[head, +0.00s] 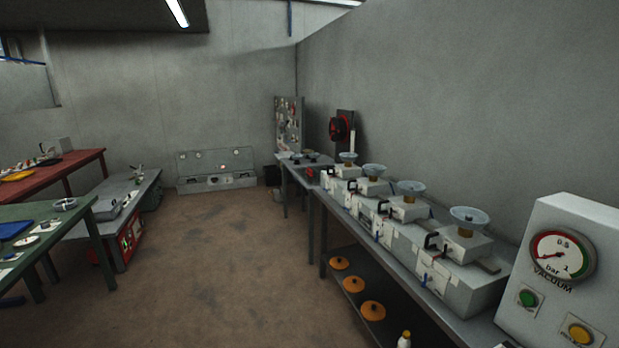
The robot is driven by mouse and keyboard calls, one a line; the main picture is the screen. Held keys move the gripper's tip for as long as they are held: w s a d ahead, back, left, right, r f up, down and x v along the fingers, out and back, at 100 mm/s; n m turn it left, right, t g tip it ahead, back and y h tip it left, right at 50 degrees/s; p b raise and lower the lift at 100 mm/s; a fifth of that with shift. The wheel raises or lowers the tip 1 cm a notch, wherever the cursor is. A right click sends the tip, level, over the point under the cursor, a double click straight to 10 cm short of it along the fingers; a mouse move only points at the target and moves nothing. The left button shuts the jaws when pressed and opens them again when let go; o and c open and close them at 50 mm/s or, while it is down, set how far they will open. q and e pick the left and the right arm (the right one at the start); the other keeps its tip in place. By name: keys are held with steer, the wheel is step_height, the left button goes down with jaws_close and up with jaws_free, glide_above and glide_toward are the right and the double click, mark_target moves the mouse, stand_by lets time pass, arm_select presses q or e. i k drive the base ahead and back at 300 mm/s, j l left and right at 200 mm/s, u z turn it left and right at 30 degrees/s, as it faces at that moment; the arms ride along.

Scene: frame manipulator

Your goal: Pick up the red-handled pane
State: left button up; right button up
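I cannot make out a red-handled pane for certain in the head view. A small red item (310,173) lies on the dark table (299,175) at the far end of the right-hand row, too small to identify. A red round thing (339,128) stands upright near the wall behind that table; I cannot tell whether it is a handle. Neither of my grippers is in view.
A long grey bench (479,330) on the right carries several white machines (460,285) with glass dishes and a vacuum gauge box (590,225); orange discs (354,284) lie below. Green (85,212) and red (85,158) tables stand left. The brown floor (215,260) between is clear.

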mark_target(311, 176)
steer(key=i+u, duration=0.15)
steer(key=i, duration=3.2)
steer(key=i+j, duration=0.1)
steer(key=i, duration=0.7)
steer(key=i+j+z, duration=0.1)
steer(key=i+z, duration=0.15)
steer(key=i, duration=0.15)
steer(key=i+j+z, duration=0.25)
steer(key=i, duration=0.15)
steer(key=l, duration=0.1)
